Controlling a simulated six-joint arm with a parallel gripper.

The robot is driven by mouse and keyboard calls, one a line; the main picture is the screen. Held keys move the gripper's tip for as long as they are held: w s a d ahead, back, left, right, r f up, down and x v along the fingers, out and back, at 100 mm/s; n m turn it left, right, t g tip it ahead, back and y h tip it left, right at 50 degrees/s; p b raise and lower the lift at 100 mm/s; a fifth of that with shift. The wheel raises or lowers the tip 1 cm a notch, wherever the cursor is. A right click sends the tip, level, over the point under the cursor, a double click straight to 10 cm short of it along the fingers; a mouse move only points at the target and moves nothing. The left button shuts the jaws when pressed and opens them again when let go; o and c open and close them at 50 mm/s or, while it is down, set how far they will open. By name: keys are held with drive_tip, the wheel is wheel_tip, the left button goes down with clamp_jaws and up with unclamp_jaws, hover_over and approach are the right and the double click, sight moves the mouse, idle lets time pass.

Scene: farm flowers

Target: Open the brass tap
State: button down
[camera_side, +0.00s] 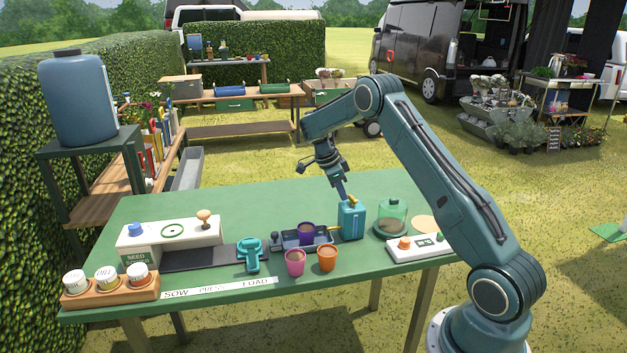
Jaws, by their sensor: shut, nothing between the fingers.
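A small teal water box (351,222) stands upright on the green table, right of centre. A brass-coloured piece that looks like the tap handle (353,200) shows at its top. A yellow spout-like piece (335,230) sticks out at its left side. My gripper (343,195) points down just above the box's top left, close beside the brass handle. Its fingers are shut with nothing between them. I cannot tell whether they touch the handle.
A purple pot (306,233) stands in a grey tray left of the box. Pink (295,263) and orange (327,258) pots stand in front. A glass dome (391,218) and a white button panel (418,247) are to the right. The table's (190,209) back left is clear.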

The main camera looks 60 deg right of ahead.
drive_tip(key=shift+w+a, duration=0.55)
drive_tip(key=shift+a, duration=0.15)
drive_tip(key=a+v, duration=0.2)
drive_tip(key=v, duration=0.8)
drive_tip(key=shift+w, duration=0.4)
idle(0.4)
